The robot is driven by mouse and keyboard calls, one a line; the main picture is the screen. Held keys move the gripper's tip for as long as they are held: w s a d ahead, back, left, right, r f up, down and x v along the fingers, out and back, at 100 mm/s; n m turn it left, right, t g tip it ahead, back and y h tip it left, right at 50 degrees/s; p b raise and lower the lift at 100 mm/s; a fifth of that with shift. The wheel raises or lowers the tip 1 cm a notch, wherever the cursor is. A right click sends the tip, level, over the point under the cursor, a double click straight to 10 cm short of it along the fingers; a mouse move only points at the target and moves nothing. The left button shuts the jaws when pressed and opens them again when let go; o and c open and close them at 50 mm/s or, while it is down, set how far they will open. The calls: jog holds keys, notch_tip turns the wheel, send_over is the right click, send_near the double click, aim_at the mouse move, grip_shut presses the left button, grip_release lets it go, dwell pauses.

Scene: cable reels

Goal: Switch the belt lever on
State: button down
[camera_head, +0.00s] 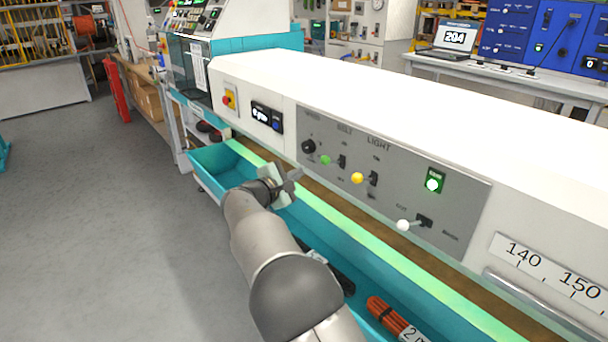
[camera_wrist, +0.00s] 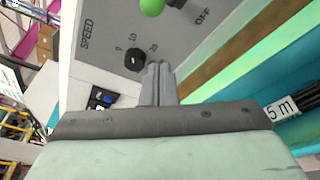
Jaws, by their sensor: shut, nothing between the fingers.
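The belt lever, with a green ball knob (camera_head: 326,160), stands out from the grey control panel (camera_head: 430,190) under the word BELT. Its green ball also shows at the top edge of the wrist view (camera_wrist: 151,7), cut off, near an OFF label. I cannot tell which setting it is in. My gripper (camera_head: 297,176) is in front of the panel's left part, below and left of the green ball. Its fingers are together and empty (camera_wrist: 158,67), apart from the ball.
A black speed knob (camera_head: 308,146) sits left of the belt lever. A yellow-ball light lever (camera_head: 357,178) and a white-ball lever (camera_head: 403,225) are to its right. A teal trough (camera_head: 215,160) with orange cable (camera_head: 388,317) lies below the panel.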

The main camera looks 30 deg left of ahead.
jog(key=shift+s+a+r, duration=0.1)
jog(key=shift+s+r, duration=0.1)
jog(key=shift+s, duration=0.5)
jog(key=shift+s+a+r, duration=0.1)
jog(key=shift+s+r, duration=0.1)
jog(key=shift+s, duration=0.45)
jog(key=shift+s+a+r, duration=0.1)
jog(key=shift+s+r, duration=0.1)
jog(key=shift+s, duration=0.5)
